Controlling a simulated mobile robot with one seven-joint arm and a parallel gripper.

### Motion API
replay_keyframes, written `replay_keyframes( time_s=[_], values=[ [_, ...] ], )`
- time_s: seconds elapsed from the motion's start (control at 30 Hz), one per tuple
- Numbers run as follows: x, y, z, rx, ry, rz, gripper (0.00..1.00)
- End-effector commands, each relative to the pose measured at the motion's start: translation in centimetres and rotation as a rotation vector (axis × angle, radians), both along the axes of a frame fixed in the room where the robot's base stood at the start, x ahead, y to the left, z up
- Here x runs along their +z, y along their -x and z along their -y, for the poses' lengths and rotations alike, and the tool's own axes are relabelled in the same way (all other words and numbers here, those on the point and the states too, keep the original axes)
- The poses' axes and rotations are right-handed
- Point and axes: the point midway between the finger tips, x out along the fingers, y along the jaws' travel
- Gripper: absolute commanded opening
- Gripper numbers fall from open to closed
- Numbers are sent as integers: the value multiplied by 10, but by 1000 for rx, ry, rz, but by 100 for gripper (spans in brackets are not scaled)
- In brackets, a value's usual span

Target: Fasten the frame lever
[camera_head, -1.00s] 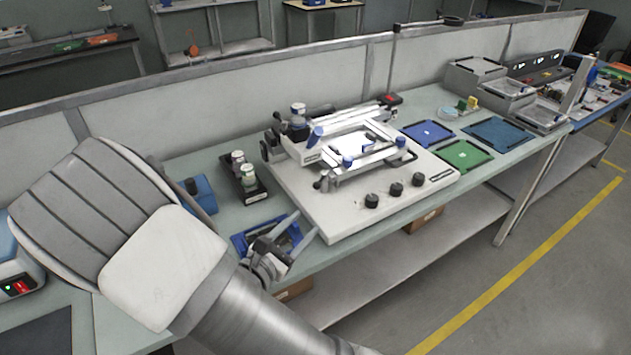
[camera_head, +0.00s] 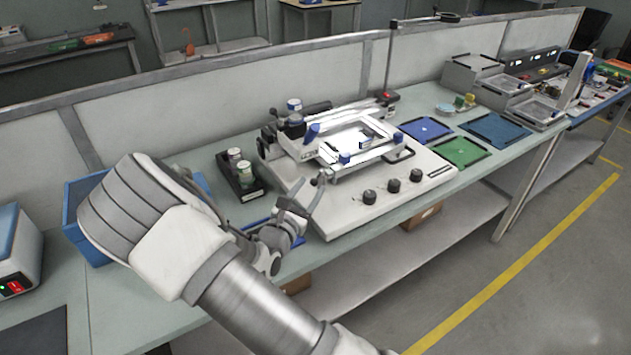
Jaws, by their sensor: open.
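The white fixture base (camera_head: 335,215) stands on the bench and carries a metal frame (camera_head: 380,152) with blue handles. One blue lever-like handle (camera_head: 312,131) is at the frame's rear left, and a smaller blue one (camera_head: 344,158) is at its front edge. I cannot tell which is the frame lever or whether it is fastened. My gripper (camera_head: 301,192) is open and empty, with its fingers spread by the fixture's front left corner. One finger overlaps a small dark fitting there, so contact cannot be told. My gripper is left of and nearer than the frame.
A black holder with small jars (camera_head: 240,172) stands left of the fixture. A blue bin (camera_head: 85,205) is behind my arm. Black knobs (camera_head: 393,186) line the base's front. Blue and green mats (camera_head: 462,152) lie to the right. A low partition runs behind the bench.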

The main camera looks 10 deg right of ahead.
Motion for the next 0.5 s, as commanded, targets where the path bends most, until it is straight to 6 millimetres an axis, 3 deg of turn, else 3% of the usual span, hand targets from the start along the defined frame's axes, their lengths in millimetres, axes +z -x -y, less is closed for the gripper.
replay_keyframes(
  time_s=[0.2,0.5],
  values=[
    [0,-25,18,0,-1,1,53],
    [0,-33,23,0,0,0,53]
  ],
)
